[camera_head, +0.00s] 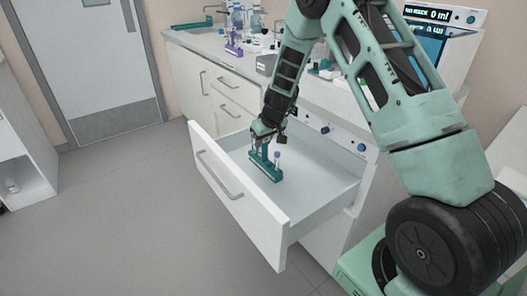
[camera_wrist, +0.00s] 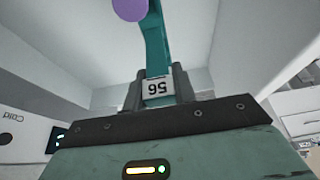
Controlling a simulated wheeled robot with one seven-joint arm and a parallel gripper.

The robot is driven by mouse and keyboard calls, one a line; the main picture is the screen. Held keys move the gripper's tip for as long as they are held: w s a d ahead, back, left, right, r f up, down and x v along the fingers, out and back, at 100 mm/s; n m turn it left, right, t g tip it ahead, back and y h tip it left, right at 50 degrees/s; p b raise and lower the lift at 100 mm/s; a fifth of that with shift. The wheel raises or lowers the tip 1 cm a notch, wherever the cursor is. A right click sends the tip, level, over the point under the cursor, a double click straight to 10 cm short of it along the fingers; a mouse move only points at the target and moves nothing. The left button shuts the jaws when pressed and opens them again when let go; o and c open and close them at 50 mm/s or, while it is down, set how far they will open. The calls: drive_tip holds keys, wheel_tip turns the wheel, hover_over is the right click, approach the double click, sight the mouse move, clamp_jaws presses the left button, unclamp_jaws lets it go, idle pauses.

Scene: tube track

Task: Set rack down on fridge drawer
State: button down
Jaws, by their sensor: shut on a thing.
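The teal rack (camera_head: 266,170) is inside the open white fridge drawer (camera_head: 325,190), at or just above the drawer floor; I cannot tell whether it touches. A tube with a purple cap (camera_head: 277,154) stands in it. My gripper (camera_head: 264,140) is above the rack and shut on its upright handle. A purple cap (camera_wrist: 130,9) shows at the top edge there. My gripper hides part of the rack in the head view.
The drawer's front panel (camera_head: 235,200) with its handle stands to the left of the rack. The drawer floor around the rack is clear. The counter (camera_head: 215,42) behind holds bottles and another teal rack with purple items (camera_head: 234,42).

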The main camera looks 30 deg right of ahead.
sight(265, 153)
drive_tip(key=shift+w+d+f, duration=0.1)
drive_tip(key=shift+w+f, duration=0.05)
drive_tip(key=shift+f, duration=0.05)
drive_tip(key=shift+f+b, duration=1.85)
drive_tip(key=shift+f, duration=0.55)
drive_tip(key=shift+f+b, duration=0.8)
drive_tip(key=shift+b, duration=0.25)
drive_tip(key=c, duration=1.1)
unclamp_jaws()
drive_tip(key=shift+o, duration=0.2)
drive_tip(key=shift+r, duration=0.1)
drive_tip(key=p+v, duration=0.2)
drive_tip(key=v, duration=1.5)
drive_tip(key=shift+s, duration=0.2)
